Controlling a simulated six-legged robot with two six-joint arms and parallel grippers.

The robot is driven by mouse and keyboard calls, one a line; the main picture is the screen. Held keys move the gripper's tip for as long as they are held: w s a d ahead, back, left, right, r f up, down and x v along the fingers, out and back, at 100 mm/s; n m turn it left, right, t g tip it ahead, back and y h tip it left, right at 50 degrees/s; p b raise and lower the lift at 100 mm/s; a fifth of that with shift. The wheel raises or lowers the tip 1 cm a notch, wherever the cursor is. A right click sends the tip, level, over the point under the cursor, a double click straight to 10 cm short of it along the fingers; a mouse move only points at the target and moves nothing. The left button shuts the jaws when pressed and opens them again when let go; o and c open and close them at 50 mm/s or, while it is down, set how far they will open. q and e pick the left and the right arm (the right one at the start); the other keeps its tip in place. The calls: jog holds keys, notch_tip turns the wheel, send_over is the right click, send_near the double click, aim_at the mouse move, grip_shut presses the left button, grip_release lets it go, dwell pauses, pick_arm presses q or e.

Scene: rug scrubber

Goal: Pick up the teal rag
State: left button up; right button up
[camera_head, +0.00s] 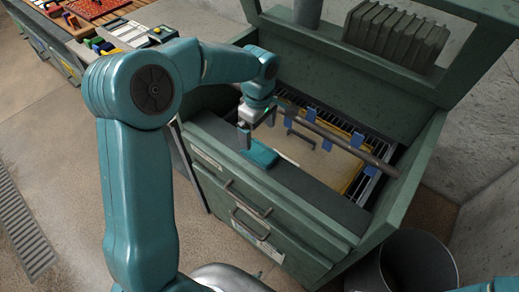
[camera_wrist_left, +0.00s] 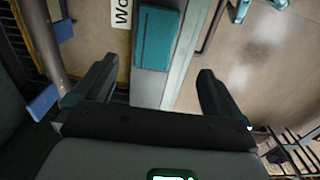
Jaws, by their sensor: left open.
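The teal rag (camera_head: 259,154) lies folded on the dark front ledge of the green cabinet. In the left wrist view the rag (camera_wrist_left: 157,38) is a flat teal rectangle along the ledge, ahead of the fingers and between their lines. My left gripper (camera_head: 257,131) is open and empty, pointing down just above and behind the rag, with one finger overlapping it in the picture. In the left wrist view both fingers of the gripper (camera_wrist_left: 158,70) are spread apart. Contact with the rag cannot be told. My right gripper is out of view.
Behind the ledge is an open bay with a beige panel (camera_head: 318,160), a grey bar (camera_head: 335,135) with blue clips, and a wire rack. Drawer handles (camera_head: 250,199) stick out below the ledge. A dark bin (camera_head: 420,262) stands at lower right. A bench with small items is upper left.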

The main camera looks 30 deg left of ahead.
aim_at(261, 150)
pick_arm(q)
jog(key=f, duration=0.3)
jog(key=shift+w+d+f, duration=0.15)
jog(key=shift+w+f, duration=0.1)
jog(key=shift+w, duration=0.15)
jog(key=shift+s+f, duration=0.2)
jog(key=shift+s, duration=0.05)
jog(key=shift+s+f, duration=0.1)
jog(key=shift+s, duration=0.2)
jog(key=f, duration=0.1)
jog(key=w+f+p, duration=0.1)
jog(key=f, duration=0.1)
jog(key=f+p, duration=0.1)
jog(key=f, duration=0.1)
jog(key=shift+w, duration=0.25)
jog(key=shift+s+f, duration=0.1)
jog(key=shift+s, duration=0.3)
jog(key=shift+w, duration=0.35)
jog(key=c, duration=1)
jog(key=shift+c, duration=0.7)
jog(key=shift+s, duration=0.25)
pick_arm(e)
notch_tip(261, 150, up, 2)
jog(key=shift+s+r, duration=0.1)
